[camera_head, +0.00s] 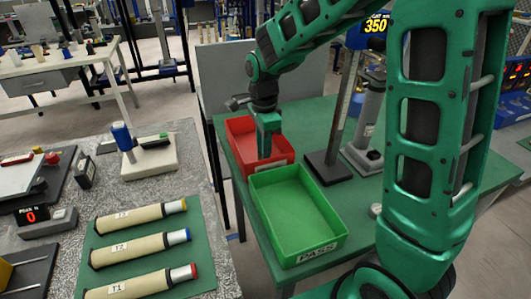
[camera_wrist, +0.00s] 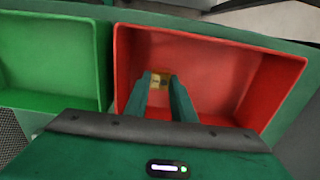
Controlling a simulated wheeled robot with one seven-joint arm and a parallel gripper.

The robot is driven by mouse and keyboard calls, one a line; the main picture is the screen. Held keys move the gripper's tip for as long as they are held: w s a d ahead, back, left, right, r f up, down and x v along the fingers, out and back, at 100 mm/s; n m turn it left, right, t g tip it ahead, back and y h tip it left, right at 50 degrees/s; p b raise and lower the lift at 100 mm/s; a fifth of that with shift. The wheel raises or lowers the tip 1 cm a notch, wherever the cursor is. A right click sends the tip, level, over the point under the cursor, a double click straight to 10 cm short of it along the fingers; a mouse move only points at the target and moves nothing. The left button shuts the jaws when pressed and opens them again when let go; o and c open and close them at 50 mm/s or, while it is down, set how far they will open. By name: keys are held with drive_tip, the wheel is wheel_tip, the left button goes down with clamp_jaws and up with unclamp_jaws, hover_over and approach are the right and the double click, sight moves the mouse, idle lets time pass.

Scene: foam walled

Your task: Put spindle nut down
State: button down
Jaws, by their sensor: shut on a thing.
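My gripper (camera_wrist: 161,84) reaches down into the red bin (camera_wrist: 235,75), and its two fingers are shut on a small brass-yellow piece, the spindle nut (camera_wrist: 159,79). The nut shows between the fingertips, against the bin's inside. I cannot tell whether it touches the bin floor. In the head view my gripper (camera_head: 265,150) is inside the red bin (camera_head: 240,129), behind its front wall. The nut is hidden there.
A green bin (camera_head: 298,211) marked PASS stands beside the red one on the green table (camera_head: 368,215). A black-based stand (camera_head: 328,168) is just right of the bins. Foam tubes (camera_head: 140,249) lie on the left bench.

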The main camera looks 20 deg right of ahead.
drive_tip(key=shift+f, duration=0.45)
drive_tip(key=shift+f, duration=0.1)
drive_tip(key=c, duration=1.5)
unclamp_jaws()
wheel_tip(320, 180, up, 12)
drive_tip(key=shift+r, duration=0.15)
